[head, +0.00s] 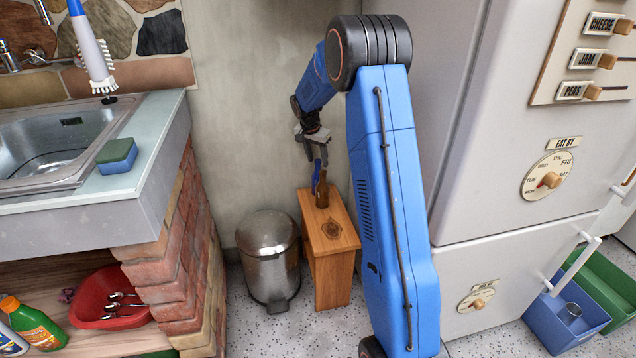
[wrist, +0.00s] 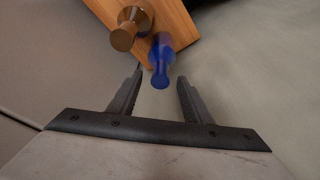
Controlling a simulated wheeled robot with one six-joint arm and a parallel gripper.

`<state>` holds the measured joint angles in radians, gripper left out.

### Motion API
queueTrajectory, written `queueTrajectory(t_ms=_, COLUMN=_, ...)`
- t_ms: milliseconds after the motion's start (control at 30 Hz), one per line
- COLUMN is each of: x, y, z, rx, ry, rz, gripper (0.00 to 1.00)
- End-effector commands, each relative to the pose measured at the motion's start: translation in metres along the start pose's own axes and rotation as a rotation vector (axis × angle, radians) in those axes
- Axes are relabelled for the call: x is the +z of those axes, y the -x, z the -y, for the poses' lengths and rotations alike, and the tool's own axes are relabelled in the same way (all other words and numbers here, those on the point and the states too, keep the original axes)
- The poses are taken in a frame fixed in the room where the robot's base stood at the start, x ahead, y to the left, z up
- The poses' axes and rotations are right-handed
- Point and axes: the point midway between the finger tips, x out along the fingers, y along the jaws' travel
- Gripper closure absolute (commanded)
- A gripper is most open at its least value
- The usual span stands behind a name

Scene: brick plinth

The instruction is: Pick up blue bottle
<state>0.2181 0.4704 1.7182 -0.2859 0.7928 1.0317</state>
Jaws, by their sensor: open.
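The blue bottle (wrist: 161,58) stands on a wooden stand (wrist: 182,22) in the wrist view, its neck pointing towards my gripper (wrist: 159,80). The gripper is open, with one finger on each side of the bottle's line; the bottle's neck shows close to the gap between the fingertips. A brown bottle (wrist: 128,32) stands just left of the blue one. In the head view my gripper (head: 315,150) is above the stand (head: 333,272), pointing down. The blue bottle (head: 316,180) is partly hidden there by the brown bottle (head: 322,195) and the gripper.
A metal bin (head: 268,255) stands left of the stand. A brick-sided sink counter (head: 160,150) is further left, with a sponge (head: 117,156) on it. A white fridge (head: 510,130) is on the right. Blue (head: 560,325) and green crates are on the floor beyond it.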

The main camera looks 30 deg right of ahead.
Motion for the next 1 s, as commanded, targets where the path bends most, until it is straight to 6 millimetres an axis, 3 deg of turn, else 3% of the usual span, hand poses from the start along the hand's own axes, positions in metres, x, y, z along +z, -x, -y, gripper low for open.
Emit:
queueTrajectory(t_ms=167, x=0.001, y=-0.022, z=0.0, rx=0.0, ry=-0.001, rz=0.001, gripper=0.55)
queueTrajectory(t_ms=400, x=0.001, y=-0.025, z=0.0, rx=-0.001, ry=-0.001, rz=0.0, gripper=0.55)
queueTrajectory(t_ms=600, x=0.001, y=-0.024, z=0.0, rx=-0.001, ry=-0.001, rz=0.0, gripper=1.0)
queueTrajectory(t_ms=1000, x=0.001, y=-0.019, z=0.0, rx=-0.002, ry=-0.001, rz=-0.001, gripper=1.0)
